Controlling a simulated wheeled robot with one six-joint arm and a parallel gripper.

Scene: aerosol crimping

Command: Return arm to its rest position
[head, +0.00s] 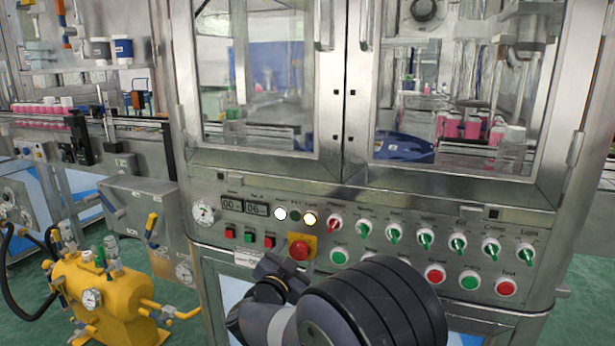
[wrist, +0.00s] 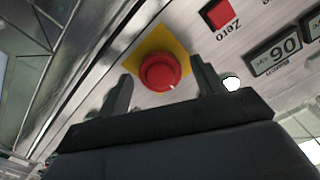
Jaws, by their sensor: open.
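My arm rises at the bottom middle of the head view, its thick black-ringed links in front of the machine. My gripper (head: 272,268) is small and dark there, just left of and below the red emergency button (head: 299,250) on its yellow plate. In the wrist view my gripper (wrist: 160,88) has its two dark fingers apart with nothing between them. The red button (wrist: 160,71) shows beyond the gap between the fingers. I cannot tell the exact distance from the fingers to the panel.
The control panel (head: 240,222) carries a row of switches, several red and green buttons and a display. Glass doors (head: 258,75) above it are shut. A yellow pressure tank (head: 105,295) stands at the lower left. A conveyor with pink cans (head: 45,108) is at the left.

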